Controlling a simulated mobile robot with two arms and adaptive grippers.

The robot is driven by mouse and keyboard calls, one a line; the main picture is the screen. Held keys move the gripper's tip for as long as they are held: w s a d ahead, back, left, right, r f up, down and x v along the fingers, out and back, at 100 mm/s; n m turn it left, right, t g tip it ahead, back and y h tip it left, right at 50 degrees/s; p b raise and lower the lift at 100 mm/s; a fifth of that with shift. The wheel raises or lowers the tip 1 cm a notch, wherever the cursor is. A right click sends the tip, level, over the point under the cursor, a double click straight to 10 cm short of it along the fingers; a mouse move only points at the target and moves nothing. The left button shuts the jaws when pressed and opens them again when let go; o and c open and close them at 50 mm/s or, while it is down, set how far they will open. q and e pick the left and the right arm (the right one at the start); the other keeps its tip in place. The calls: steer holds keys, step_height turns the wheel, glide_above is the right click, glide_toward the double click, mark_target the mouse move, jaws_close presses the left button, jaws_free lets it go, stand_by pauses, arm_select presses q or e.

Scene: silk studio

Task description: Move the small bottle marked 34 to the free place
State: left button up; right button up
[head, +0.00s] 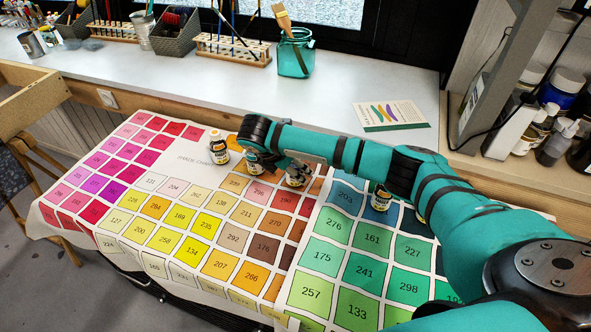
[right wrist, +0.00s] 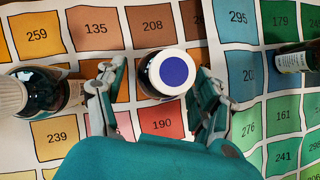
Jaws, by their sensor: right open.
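My right gripper (head: 283,164) is open over the colour chart cloth. In the right wrist view, its two fingers (right wrist: 158,82) stand on either side of a small bottle (right wrist: 168,74) with a white cap and blue top disc. This seems to be the bottle (head: 296,177) partly hidden under the gripper in the head view. Other small bottles stand at the left (head: 217,148), just left of the gripper (head: 254,164), and right beyond the forearm (head: 380,198). No label number is readable, so I cannot tell which is 34. My left gripper is not in view.
The chart (head: 150,205) has numbered colour squares and hangs over the table's front edge. A teal brush jar (head: 295,55) stands on the back counter.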

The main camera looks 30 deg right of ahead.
steer(key=v, duration=0.9)
steer(key=shift+a+r, duration=0.2)
steer(key=shift+r, duration=0.15)
steer(key=shift+s+a+f, duration=0.1)
